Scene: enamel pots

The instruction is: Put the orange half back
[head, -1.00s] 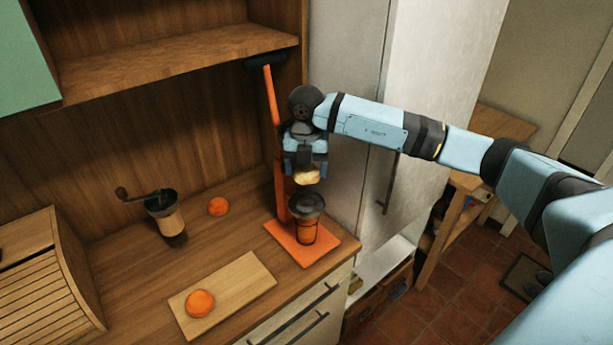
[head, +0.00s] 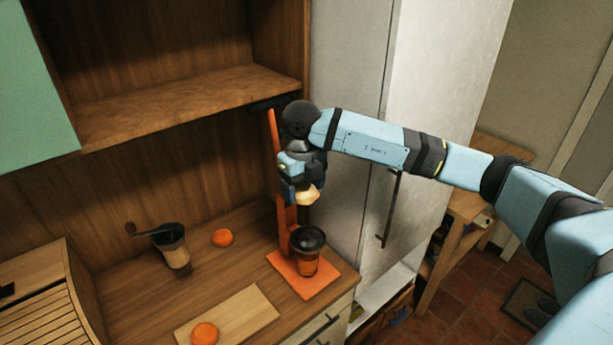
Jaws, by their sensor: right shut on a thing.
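My right gripper (head: 304,186) is shut on an orange half (head: 307,196), whose pale yellowish surface shows below the fingers. It holds the half in the air above the orange juicer (head: 320,278), in front of its upright post. The juicer's dark-topped cup (head: 307,258) stands on its base below, apart from the half. One orange piece (head: 204,334) lies on the cutting board (head: 246,309) at the front. Another orange piece (head: 222,237) lies on the counter further back. Whether these are halves or whole is hard to tell. My left gripper is out of view.
A hand grinder (head: 176,255) with a crank stands at the back left. A slatted wooden box (head: 38,318) is at the far left. A shelf (head: 190,108) hangs above, and a tall pale cabinet (head: 345,140) stands right of the juicer.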

